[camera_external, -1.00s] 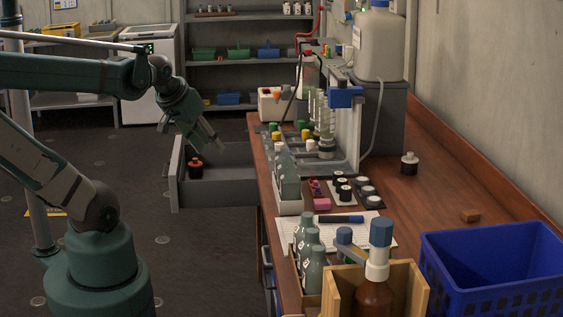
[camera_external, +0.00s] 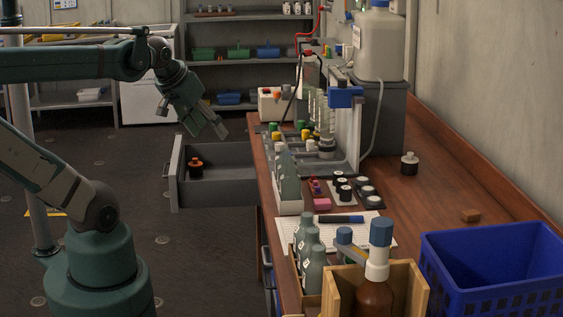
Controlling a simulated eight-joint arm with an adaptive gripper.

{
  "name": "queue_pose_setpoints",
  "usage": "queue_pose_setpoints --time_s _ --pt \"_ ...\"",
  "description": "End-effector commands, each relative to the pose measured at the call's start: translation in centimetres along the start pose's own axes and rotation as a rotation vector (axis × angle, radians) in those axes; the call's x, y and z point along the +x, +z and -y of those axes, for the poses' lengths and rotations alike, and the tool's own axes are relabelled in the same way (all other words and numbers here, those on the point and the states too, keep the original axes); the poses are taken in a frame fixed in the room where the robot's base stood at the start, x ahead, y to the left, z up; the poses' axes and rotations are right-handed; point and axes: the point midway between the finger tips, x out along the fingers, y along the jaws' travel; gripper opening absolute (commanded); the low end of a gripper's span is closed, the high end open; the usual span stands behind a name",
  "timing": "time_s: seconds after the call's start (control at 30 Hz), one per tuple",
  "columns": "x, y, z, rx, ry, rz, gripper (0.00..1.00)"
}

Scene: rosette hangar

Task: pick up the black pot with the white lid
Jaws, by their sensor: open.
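A small black pot with a white lid (camera_external: 409,164) stands upright on the right part of the wooden bench, near the wall. A similar black pot with an orange lid (camera_external: 196,168) stands in the open grey drawer. My gripper (camera_external: 206,132) is open and empty, in the air above the drawer's back edge. It is well to the left of the white-lidded pot and apart from everything. Its fingers point down and to the right.
The open drawer (camera_external: 176,178) sticks out left of the bench (camera_external: 438,190). Racks, bottles and a blue-clamped stand (camera_external: 345,95) lie between my gripper and the white-lidded pot. A large jug (camera_external: 379,45) stands behind that pot. A blue crate (camera_external: 490,300) is at front right.

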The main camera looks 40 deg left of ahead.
Motion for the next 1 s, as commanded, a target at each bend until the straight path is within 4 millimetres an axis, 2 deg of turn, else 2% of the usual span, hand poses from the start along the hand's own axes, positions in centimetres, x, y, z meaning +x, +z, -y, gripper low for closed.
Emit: queue_pose_setpoints --time_s 0.03,0.47,1.0 --pt "-0.6 -0.4 0.0 0.000 0.000 0.000 0.53" --pt "-1.4 -4.6 -0.8 0.091 0.011 0.033 0.53" --pt "-1.9 -14.9 -3.2 0.318 0.048 0.109 0.53"
